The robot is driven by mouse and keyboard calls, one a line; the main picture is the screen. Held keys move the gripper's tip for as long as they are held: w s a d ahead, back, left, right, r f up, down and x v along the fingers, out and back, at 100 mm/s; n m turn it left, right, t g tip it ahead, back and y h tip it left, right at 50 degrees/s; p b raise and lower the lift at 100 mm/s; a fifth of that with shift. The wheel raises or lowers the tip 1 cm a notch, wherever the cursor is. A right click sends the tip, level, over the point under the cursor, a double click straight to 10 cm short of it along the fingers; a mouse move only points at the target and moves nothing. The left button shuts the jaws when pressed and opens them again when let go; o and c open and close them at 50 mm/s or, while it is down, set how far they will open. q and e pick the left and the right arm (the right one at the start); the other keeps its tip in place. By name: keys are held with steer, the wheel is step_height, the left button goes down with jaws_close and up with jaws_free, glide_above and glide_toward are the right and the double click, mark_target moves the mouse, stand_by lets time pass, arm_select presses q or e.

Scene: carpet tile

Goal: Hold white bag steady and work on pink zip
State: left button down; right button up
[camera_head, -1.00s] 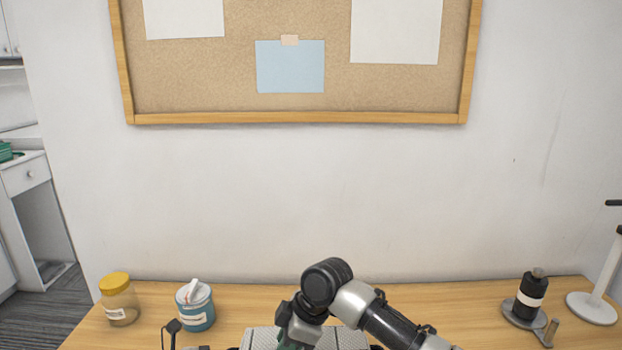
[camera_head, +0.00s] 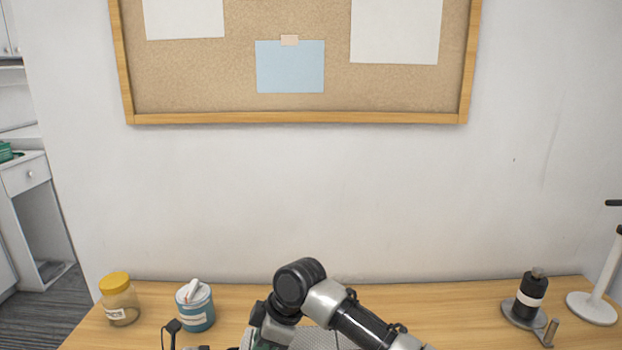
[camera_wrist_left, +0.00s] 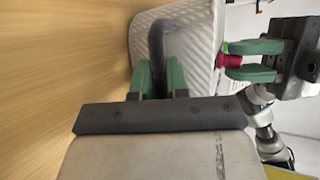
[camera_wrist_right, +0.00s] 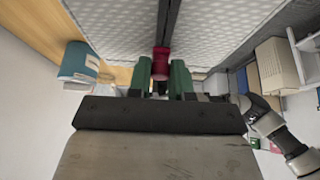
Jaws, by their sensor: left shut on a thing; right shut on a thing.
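The white quilted bag (camera_wrist_left: 195,50) fills the upper middle of the left wrist view. It also shows at the top of the right wrist view (camera_wrist_right: 115,28), and a strip of it shows low in the head view (camera_head: 316,339). My left gripper (camera_wrist_left: 160,72) is shut on the bag's dark handle (camera_wrist_left: 156,42), at the bag's near end. The pink zip pull (camera_wrist_right: 160,62) sits at the end of a dark zip line (camera_wrist_right: 168,18) along the bag. My right gripper (camera_wrist_right: 164,72) is shut on the pull; its green fingers partly hide it.
On the wooden table (camera_head: 440,300), a yellow-lidded jar (camera_head: 119,299) and a blue tub (camera_head: 195,308) stand at left. A black bottle on a stand (camera_head: 530,295) and a white stand (camera_head: 592,306) are at right. A wall with a corkboard rises behind.

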steer(key=shift+a, duration=0.25)
steer(key=shift+a, duration=0.8)
steer(key=o, duration=0.6)
steer(key=shift+d+r, duration=0.1)
steer(key=shift+v, duration=2.95)
arm_select(q)
steer(key=c, duration=1.1)
jaws_free()
